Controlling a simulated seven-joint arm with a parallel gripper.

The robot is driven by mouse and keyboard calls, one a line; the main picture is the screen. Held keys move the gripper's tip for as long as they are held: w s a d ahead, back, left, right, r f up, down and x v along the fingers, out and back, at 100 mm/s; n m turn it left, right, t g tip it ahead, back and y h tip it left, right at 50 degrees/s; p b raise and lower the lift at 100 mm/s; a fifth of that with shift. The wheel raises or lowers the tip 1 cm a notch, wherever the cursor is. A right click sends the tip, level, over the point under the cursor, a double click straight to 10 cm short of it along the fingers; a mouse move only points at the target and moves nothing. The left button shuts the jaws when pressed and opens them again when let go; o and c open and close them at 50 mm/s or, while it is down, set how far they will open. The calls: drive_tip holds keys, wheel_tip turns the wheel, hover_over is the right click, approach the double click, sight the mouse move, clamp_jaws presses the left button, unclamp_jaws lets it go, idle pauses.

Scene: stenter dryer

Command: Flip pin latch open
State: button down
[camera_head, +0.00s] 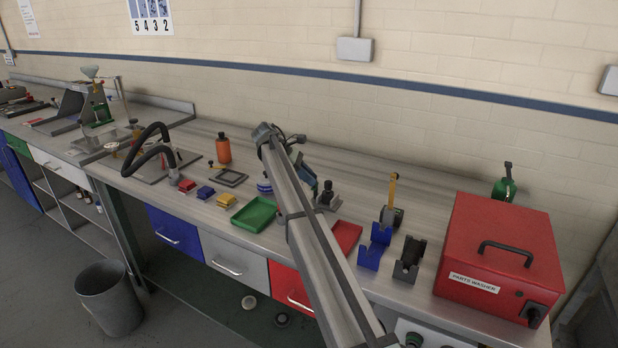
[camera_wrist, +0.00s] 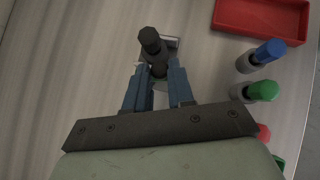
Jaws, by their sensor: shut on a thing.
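The pin latch is a small dark upright fitting on a grey metal base (camera_head: 327,199), on the bench in the head view, just right of my gripper's end. In the wrist view its round dark knob (camera_wrist: 152,38) stands just beyond my fingertips. My gripper (camera_wrist: 159,72) has its two blue fingers on either side of a second, lower dark part (camera_wrist: 159,70) of the fitting and is shut on it. Most of the gripper (camera_head: 306,178) is hidden behind my arm in the head view. Whether the latch is open cannot be told.
A red tray (camera_wrist: 262,14) and blue (camera_wrist: 262,54), green (camera_wrist: 260,91) and red (camera_wrist: 263,132) capped items lie to the right in the wrist view. A green tray (camera_head: 254,215), blue holder (camera_head: 374,247) and red parts washer (camera_head: 500,255) stand on the bench.

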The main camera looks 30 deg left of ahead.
drive_tip(key=c, duration=1)
unclamp_jaws()
